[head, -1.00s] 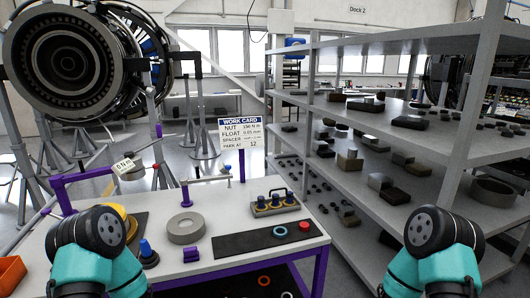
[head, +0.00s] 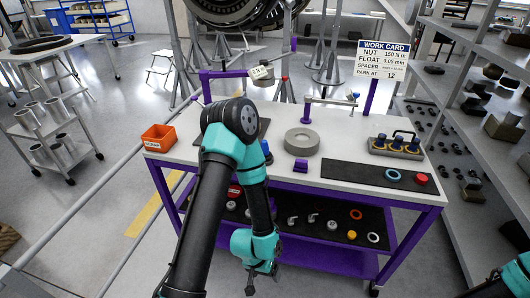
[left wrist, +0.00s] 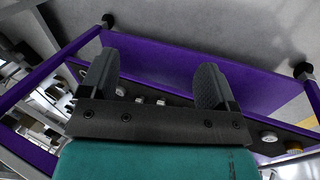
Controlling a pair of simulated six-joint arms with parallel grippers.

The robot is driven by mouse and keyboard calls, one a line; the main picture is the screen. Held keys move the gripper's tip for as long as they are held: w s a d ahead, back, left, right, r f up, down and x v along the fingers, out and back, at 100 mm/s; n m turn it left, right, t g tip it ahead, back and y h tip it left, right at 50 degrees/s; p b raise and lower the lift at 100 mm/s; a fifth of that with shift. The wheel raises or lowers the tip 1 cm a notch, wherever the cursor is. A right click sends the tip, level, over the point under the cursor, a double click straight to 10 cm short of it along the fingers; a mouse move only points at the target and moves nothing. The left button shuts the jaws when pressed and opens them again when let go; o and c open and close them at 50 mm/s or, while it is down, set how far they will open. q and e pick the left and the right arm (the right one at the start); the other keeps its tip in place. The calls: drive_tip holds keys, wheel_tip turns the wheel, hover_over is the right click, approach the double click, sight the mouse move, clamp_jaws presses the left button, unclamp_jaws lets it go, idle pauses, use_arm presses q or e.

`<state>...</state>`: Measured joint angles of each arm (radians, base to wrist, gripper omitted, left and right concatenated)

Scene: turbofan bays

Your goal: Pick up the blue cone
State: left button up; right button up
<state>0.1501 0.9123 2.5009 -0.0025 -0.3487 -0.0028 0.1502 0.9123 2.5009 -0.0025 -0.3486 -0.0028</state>
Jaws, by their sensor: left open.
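Blue-topped pieces (head: 397,143) stand in a handled carrier on the bench's right part. My left gripper (head: 250,286) hangs low in front of the purple bench, below its top and near the lower shelf. In the left wrist view its two dark fingers (left wrist: 160,65) are apart with nothing between them. Part of my right arm shows at the lower right of the head view, with no clear gripper.
The lower shelf (head: 300,252) holds several small parts. Grey shelving (head: 465,150) stands at right.

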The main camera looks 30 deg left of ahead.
use_arm(q)
drive_tip(key=shift+c, duration=0.5)
drive_tip(key=shift+c, duration=0.9)
